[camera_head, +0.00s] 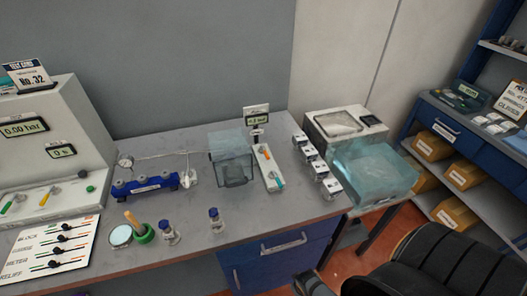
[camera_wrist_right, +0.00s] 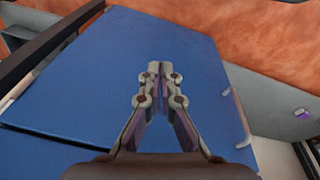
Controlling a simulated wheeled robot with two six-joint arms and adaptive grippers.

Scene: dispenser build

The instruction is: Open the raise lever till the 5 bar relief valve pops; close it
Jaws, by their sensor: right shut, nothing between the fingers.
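A pale console (camera_head: 52,140) stands at the left end of the bench. Its display (camera_head: 24,128) reads 0.00 bar, with a smaller display (camera_head: 63,151) beside it. On its sloped base are a green-handled lever (camera_head: 12,205), a yellow-handled lever (camera_head: 46,198) and a dark knob (camera_head: 83,174). I cannot tell which lever is the raise lever. A white card (camera_head: 50,252) with several lever drawings and a RELIEF line lies in front. My right gripper (camera_wrist_right: 160,72) is shut and empty before a blue panel, away from the levers. My left gripper is not in view.
A blue manifold (camera_head: 145,186) with a gauge, a clear box (camera_head: 232,160), a white lever block (camera_head: 267,168) and small bottles stand on the bench (camera_head: 195,235). A black ribbed seat (camera_head: 445,258) stands at the lower right, shelves (camera_head: 470,140) behind it.

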